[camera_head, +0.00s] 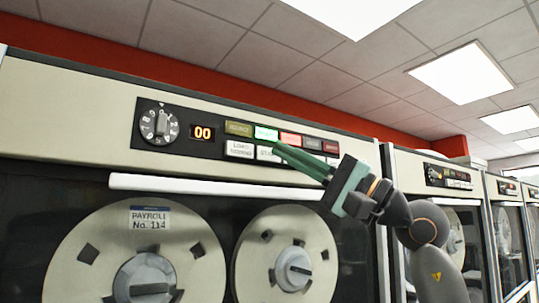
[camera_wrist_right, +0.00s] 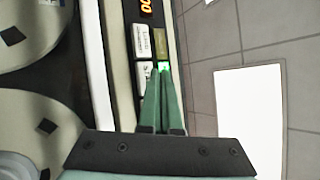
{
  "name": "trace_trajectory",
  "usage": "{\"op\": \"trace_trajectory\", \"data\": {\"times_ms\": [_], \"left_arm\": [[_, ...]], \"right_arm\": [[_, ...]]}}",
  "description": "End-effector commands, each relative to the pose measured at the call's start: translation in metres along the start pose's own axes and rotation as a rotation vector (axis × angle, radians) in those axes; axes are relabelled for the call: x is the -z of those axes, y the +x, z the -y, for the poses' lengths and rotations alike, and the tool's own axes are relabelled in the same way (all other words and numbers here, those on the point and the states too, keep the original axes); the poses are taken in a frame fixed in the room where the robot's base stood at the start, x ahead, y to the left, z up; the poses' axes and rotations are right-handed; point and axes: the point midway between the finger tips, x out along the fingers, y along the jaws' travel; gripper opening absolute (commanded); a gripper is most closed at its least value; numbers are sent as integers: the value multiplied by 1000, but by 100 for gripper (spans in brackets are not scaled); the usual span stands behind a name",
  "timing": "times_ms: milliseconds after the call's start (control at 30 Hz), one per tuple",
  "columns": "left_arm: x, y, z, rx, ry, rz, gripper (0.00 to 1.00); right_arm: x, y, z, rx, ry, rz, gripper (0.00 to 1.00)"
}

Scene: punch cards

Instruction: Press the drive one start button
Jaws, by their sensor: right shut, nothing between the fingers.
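The drive's control panel (camera_head: 182,146) is on the cream upper front of the nearest tape cabinet. A white button (camera_head: 265,153) whose label begins "ST" is in its lower row, partly hidden by my fingers; it also shows in the right wrist view (camera_wrist_right: 142,75). Above it is a lit green button (camera_head: 266,133), also in the wrist view (camera_wrist_right: 164,66). My right gripper (camera_head: 280,147) is shut and empty. Its tips are at the edge of these two buttons; I cannot tell whether they touch either. My left gripper is not in view.
A white "LOAD" button (camera_head: 240,149), an olive button (camera_head: 238,129) and a lit red button (camera_head: 290,138) are close by. A dial (camera_head: 159,124) and a display reading 00 (camera_head: 202,133) are left. A white bar (camera_head: 215,187) and tape reels (camera_head: 285,268) are below.

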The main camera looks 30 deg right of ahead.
Motion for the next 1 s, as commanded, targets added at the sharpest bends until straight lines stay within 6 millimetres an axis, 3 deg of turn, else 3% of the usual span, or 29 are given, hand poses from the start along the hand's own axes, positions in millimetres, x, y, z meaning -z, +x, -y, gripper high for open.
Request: {"op": "trace_trajectory", "data": {"times_ms": [600, 1000], "left_arm": [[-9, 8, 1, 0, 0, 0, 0], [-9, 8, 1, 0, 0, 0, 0]], "right_arm": [[-24, -32, 23, 2, -2, 1, 0], [-26, -35, 26, 1, 1, 1, 0]]}}
